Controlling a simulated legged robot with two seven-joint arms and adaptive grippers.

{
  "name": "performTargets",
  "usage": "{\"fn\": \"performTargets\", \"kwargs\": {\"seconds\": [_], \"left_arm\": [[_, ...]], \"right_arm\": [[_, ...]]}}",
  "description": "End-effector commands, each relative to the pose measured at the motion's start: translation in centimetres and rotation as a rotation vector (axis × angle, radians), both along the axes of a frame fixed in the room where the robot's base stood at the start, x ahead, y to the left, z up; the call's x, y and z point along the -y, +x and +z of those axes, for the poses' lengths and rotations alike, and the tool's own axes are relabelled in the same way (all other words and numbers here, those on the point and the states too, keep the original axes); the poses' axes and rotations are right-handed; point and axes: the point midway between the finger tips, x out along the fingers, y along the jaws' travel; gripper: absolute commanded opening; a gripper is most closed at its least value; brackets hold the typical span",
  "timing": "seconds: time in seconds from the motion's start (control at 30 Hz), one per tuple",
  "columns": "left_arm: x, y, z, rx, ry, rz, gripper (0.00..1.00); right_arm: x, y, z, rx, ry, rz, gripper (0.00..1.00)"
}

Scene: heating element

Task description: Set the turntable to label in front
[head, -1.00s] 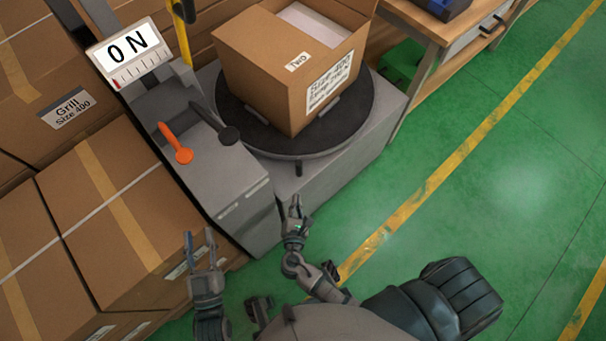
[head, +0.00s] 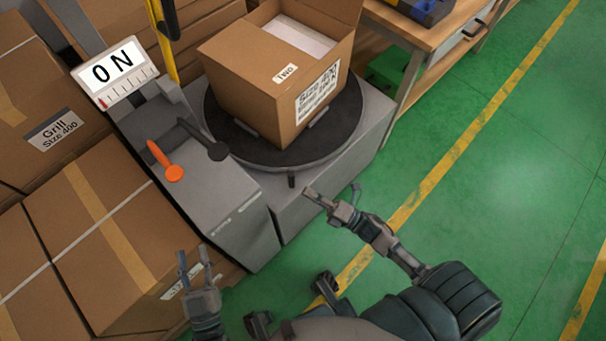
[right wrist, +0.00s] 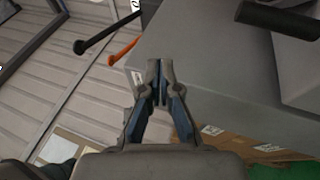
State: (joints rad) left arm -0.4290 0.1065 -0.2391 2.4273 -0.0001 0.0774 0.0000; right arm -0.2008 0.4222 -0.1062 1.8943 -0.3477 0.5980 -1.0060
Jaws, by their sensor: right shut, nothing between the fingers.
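The turntable (head: 231,146) is a dark round disc on a grey base. An open cardboard box (head: 243,87) stands on it, its large white label (head: 317,93) on the right-hand front face. A short dark peg (head: 291,181) sticks out at the disc's front edge. My right gripper (head: 307,191) is just right of and below this peg, seemingly apart from it. In the right wrist view its fingers (right wrist: 159,70) are together and empty, with a dark bar (right wrist: 278,20) at the upper right. My left gripper (head: 192,256) is open and empty at the lower left.
A grey control unit left of the turntable carries an orange lever (head: 167,166), a black lever (head: 205,141) and an "ON" sign (head: 114,70). Stacked boxes (head: 85,225) fill the left. A wooden workbench (head: 399,32) stands behind right. The green floor (head: 500,190) at right is clear.

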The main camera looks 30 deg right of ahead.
Motion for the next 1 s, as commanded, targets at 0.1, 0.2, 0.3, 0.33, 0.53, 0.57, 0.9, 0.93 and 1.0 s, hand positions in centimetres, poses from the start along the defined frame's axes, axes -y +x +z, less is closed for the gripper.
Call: {"fn": "performTargets", "kwargs": {"seconds": [0.1, 0.2, 0.3, 0.33, 0.53, 0.57, 0.9, 0.93, 1.0], "left_arm": [[0.0, -0.1, 0.2, 0.019, -0.007, 0.0, 0.4], [0.0, -0.2, 0.5, 0.038, -0.012, 0.0, 0.4], [0.0, -0.2, 0.6, 0.049, -0.016, -0.001, 0.4], [0.0, -0.2, 0.7, 0.053, -0.017, -0.001, 0.4], [0.0, -0.3, 0.9, 0.064, -0.021, 0.0, 0.4], [0.0, -0.3, 0.9, 0.065, -0.021, 0.0, 0.4], [0.0, -0.5, 1.3, 0.1, -0.032, 0.001, 0.4], [0.0, -0.5, 1.3, 0.105, -0.033, 0.001, 0.4], [0.0, -0.6, 1.5, 0.119, -0.037, 0.0, 0.4]], "right_arm": [[4.6, 1.2, -3.4, 0.283, -0.471, 0.004, 0.0], [8.7, 1.6, -5.4, 0.519, -0.803, 0.03, 0.0], [11.9, 1.7, -6.6, 0.69, -1.016, 0.061, 0.0], [12.6, 1.6, -6.8, 0.727, -1.059, 0.069, 0.0], [13.9, 1.8, -7.2, 0.831, -1.168, 0.092, 0.0], [13.6, 1.9, -7.2, 0.833, -1.168, 0.092, 0.0], [8.2, 5.5, -7.2, 0.831, -1.163, 0.089, 0.0], [7.6, 5.9, -7.2, 0.832, -1.163, 0.09, 0.0], [6.4, 6.7, -7.2, 0.831, -1.161, 0.089, 0.0]]}}
